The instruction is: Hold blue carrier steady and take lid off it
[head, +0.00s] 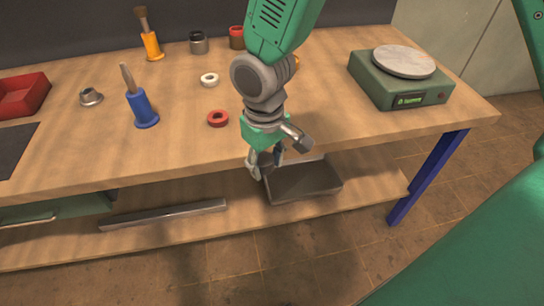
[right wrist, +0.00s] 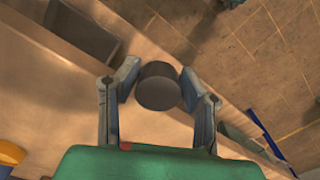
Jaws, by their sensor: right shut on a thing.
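My right gripper (head: 265,165) hangs over the front edge of the workbench, above the lower shelf. In the right wrist view its two fingers (right wrist: 160,90) are closed on the sides of a dark grey round piece (right wrist: 158,86). I cannot tell whether this piece is the lid. The only clearly blue object on the bench is a blue flared piece (head: 142,109) with a pale shaft sticking up, standing at the left, away from the gripper. I cannot make out a carrier with a lid on it. My left gripper is not in view.
A grey tray (head: 303,183) lies on the lower shelf. The bench's right front is clear.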

